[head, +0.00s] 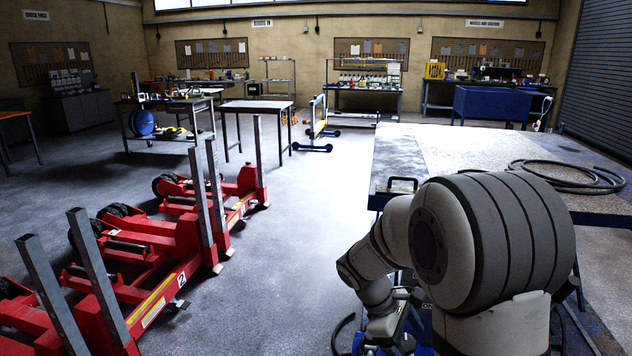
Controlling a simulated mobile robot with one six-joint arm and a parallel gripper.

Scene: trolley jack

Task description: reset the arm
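My arm bends down in front of me at the lower right of the head view, beside the near edge of a large workbench (440,150). Its wrist hangs low, left of the big rounded shoulder link. My gripper (392,343) is at the bottom edge of the picture, close to something blue that is mostly cut off. The fingertips are hidden or out of frame, so I cannot tell whether they hold anything.
Several red trolley jacks (160,240) with upright grey posts stand on the left. A black hose (570,178) lies coiled on the workbench. A small table (257,105) and a blue-wheeled frame (318,125) stand farther back. The grey floor between jacks and workbench is clear.

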